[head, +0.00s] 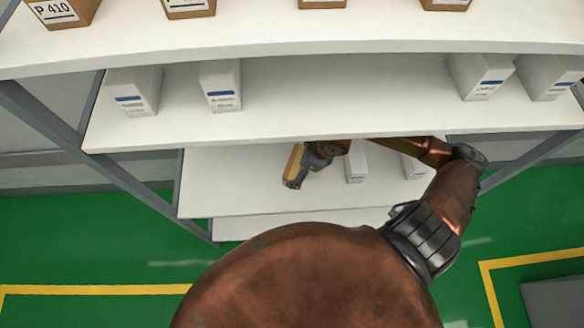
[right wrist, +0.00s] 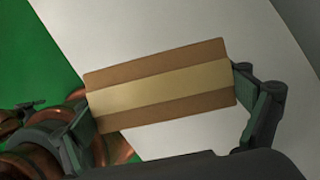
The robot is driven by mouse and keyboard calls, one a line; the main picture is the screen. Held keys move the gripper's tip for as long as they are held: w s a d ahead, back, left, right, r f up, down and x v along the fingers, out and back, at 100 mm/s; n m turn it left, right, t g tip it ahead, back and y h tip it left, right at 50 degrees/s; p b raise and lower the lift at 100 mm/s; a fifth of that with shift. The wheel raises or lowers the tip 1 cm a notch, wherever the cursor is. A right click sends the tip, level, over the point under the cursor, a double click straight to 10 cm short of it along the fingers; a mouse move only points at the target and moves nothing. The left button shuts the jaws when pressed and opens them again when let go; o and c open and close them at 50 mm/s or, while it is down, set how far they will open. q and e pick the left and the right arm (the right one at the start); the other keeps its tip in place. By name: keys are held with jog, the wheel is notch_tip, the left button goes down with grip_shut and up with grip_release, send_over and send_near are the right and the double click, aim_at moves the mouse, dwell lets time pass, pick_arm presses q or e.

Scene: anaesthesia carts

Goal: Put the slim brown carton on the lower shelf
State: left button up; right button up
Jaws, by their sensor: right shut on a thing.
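The slim brown carton (right wrist: 160,86), with a pale tan stripe along its middle, spans the jaws of my right gripper (right wrist: 168,108) in the right wrist view. In the head view the carton (head: 293,163) shows small, at the tip of my right gripper (head: 303,164). The gripper is shut on it, over the left-middle part of the lower shelf (head: 235,185), a white board under the one with spaced white boxes. Whether the carton touches the board cannot be told. My left gripper is not in view.
White boxes (head: 356,163) stand on the lower shelf right of the gripper, partly behind my arm. The shelf above (head: 320,95) holds several white boxes and overhangs the lower one. Brown cartons (head: 62,12) stand on top. The lower shelf's left part is bare.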

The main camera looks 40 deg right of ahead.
jog(key=shift+w+a+f, duration=0.1)
jog(key=shift+w+f, duration=0.6)
jog(key=shift+f, duration=0.15)
jog(key=shift+w+a+f+b, duration=0.1)
jog(key=shift+w+f+b, duration=0.2)
jog(key=shift+f, duration=0.1)
notch_tip(320, 180, down, 3)
jog(key=shift+f+b, duration=0.2)
jog(key=shift+b, duration=0.35)
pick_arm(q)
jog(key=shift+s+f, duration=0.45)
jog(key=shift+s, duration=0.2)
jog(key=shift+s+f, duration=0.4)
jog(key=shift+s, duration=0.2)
pick_arm(e)
jog(key=shift+w+r, duration=0.1)
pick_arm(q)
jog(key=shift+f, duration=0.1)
pick_arm(e)
jog(key=o, duration=0.9)
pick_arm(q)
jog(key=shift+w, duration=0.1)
pick_arm(e)
jog(key=shift+o, duration=0.2)
